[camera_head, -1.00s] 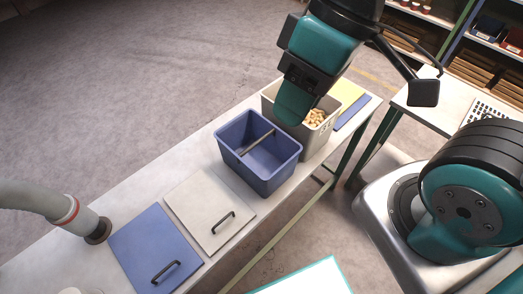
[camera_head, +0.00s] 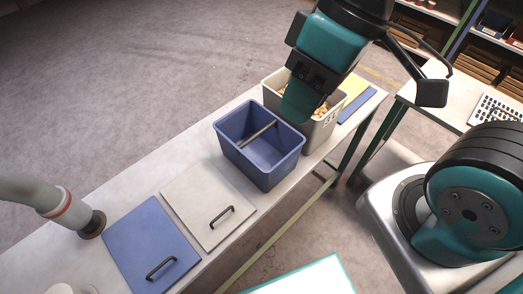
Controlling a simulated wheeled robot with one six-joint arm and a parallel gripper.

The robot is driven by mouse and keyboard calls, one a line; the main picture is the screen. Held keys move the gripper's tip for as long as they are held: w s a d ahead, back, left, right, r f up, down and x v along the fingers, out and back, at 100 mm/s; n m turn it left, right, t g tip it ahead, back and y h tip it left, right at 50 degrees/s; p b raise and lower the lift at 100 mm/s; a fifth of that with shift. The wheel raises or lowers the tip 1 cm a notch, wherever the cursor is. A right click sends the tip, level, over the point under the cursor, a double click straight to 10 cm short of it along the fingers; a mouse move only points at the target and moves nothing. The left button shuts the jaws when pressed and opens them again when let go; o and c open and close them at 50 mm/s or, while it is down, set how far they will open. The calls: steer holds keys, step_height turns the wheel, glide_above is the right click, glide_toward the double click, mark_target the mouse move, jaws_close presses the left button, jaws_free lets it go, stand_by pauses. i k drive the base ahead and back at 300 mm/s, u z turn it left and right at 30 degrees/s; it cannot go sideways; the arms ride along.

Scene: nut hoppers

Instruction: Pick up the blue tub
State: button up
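The blue tub (camera_head: 268,168) stands upright and open on the long white bench, near the middle of the view. A thin bar lies slantwise inside it, and I see no nuts in it. My gripper (camera_head: 297,104) is above and to the right of the blue tub, in front of the grey tub (camera_head: 318,133) that holds light brown nuts. Its teal fingertip end points down and looks apart from the blue tub. Only one finger shows clearly, so its opening is hidden.
A white lid (camera_head: 207,203) and a blue lid (camera_head: 151,246), each with a dark handle, lie on the bench (camera_head: 118,190). A grey pipe (camera_head: 40,197) stands at the left. Yellow and blue flat pieces (camera_head: 357,105) lie beyond the grey tub. Floor behind the bench is clear.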

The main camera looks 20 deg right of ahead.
mark_target(264, 147)
steer(key=z, duration=1.25)
steer(key=k, duration=0.95)
steer(key=u, duration=1.3)
steer(key=i, duration=0.5)
